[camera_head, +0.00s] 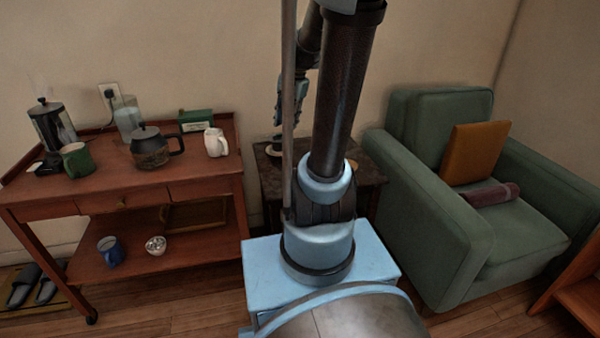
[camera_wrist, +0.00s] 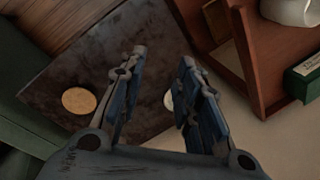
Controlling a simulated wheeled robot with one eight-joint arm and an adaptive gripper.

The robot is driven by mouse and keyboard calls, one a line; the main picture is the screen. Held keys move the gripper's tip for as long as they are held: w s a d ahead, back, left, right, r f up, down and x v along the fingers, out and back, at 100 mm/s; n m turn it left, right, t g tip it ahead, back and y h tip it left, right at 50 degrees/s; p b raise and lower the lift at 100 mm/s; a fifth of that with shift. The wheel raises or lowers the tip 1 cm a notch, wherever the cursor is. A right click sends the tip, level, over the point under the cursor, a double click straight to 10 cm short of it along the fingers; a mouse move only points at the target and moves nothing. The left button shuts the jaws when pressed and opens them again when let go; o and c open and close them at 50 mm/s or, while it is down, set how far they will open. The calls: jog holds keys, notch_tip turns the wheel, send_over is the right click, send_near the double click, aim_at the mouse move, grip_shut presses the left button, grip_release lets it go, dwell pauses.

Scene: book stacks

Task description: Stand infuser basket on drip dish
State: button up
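My gripper (camera_wrist: 155,75) is open, its two fingers apart with nothing held between them. It is over a small dark side table (camera_wrist: 70,65), also seen behind my arm in the head view (camera_head: 272,180). A small pale round thing (camera_wrist: 168,100), possibly the drip dish, lies on the table beyond the gap, partly hidden by the right finger. A round tan disc (camera_wrist: 79,100) lies left of it. A small silvery cup-shaped thing (camera_head: 155,245), possibly the infuser basket, stands on the lower shelf of the red-brown cart (camera_head: 110,205). I cannot be sure of either.
The cart top holds a glass teapot (camera_head: 151,148), a green mug (camera_head: 75,160), a white mug (camera_head: 215,142), a French press (camera_head: 50,123) and a green box (camera_head: 196,120). A blue mug (camera_head: 110,252) is below. A green armchair (camera_head: 450,240) stands right of the side table.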

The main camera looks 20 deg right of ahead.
jog(key=s+f+n+h, duration=0.1)
jog(key=s+f+n, duration=0.3)
jog(key=s, duration=0.5)
jog(key=s+f+n+h, duration=0.1)
jog(key=s+f+n, duration=0.3)
jog(key=s, duration=0.5)
jog(key=shift+s+f+n+t, duration=0.3)
jog(key=shift+s+n+t, duration=0.1)
jog(key=shift+n, duration=0.3)
